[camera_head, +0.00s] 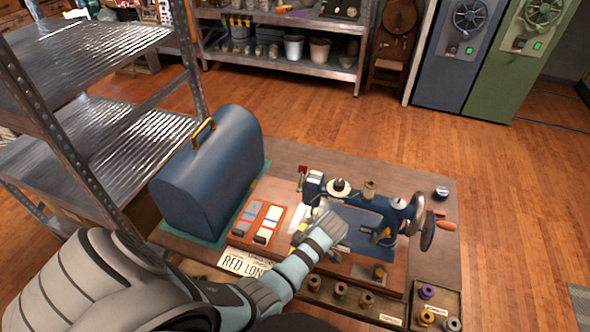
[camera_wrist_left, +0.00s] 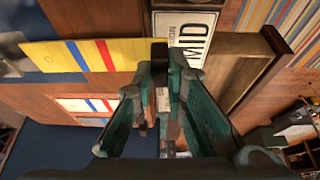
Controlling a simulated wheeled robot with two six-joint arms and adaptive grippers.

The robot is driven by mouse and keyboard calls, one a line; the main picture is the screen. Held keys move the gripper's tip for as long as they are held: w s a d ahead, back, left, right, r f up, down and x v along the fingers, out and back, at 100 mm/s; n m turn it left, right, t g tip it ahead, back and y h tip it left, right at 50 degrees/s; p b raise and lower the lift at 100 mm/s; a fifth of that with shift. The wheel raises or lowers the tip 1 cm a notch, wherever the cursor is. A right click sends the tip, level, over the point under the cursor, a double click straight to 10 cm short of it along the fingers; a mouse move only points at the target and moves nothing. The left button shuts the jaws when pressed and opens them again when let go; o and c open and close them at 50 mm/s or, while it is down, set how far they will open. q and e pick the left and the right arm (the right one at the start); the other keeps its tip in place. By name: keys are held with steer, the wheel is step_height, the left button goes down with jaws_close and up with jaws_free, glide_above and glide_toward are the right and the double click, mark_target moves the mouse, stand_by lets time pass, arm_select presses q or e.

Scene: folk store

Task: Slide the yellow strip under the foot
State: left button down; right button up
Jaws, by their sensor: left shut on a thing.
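The yellow strip (camera_wrist_left: 55,57), with a red and a blue band, lies across the upper left of the left wrist view. My left gripper (camera_wrist_left: 162,55) is shut on its right end. The strip's left end reaches a blurred pale metal part (camera_wrist_left: 12,50); I cannot tell whether it is under it. In the head view my left gripper (camera_head: 328,226) is in front of the blue sewing machine (camera_head: 352,218), by the needle end of its arm. The foot cannot be made out in the head view. My right gripper is not in view.
A wooden tray (camera_head: 240,239) with banded strips lies left of the gripper. A blue domed case (camera_head: 212,165) stands behind it. A lettered plate (camera_head: 240,264) and a spool box (camera_head: 436,291) are at the table's front. The machine's handwheel (camera_head: 428,235) is on the right.

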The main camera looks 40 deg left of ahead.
arm_select(q)
steer(key=shift+s+r, duration=0.2)
steer(key=shift+s, duration=0.05)
steer(key=shift+w+f, duration=0.1)
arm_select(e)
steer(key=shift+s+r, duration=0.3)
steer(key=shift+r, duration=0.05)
arm_select(q)
steer(key=shift+w+f, duration=0.1)
steer(key=shift+w, duration=0.1)
steer(key=shift+w+a+f+b, duration=0.1)
steer(key=shift+w+a+b, duration=0.1)
steer(key=shift+w+b, duration=0.35)
steer(key=shift+w+a+f+b, duration=0.15)
steer(key=shift+w+b, duration=0.15)
steer(key=shift+w, duration=0.35)
steer(key=shift+w+r, duration=0.1)
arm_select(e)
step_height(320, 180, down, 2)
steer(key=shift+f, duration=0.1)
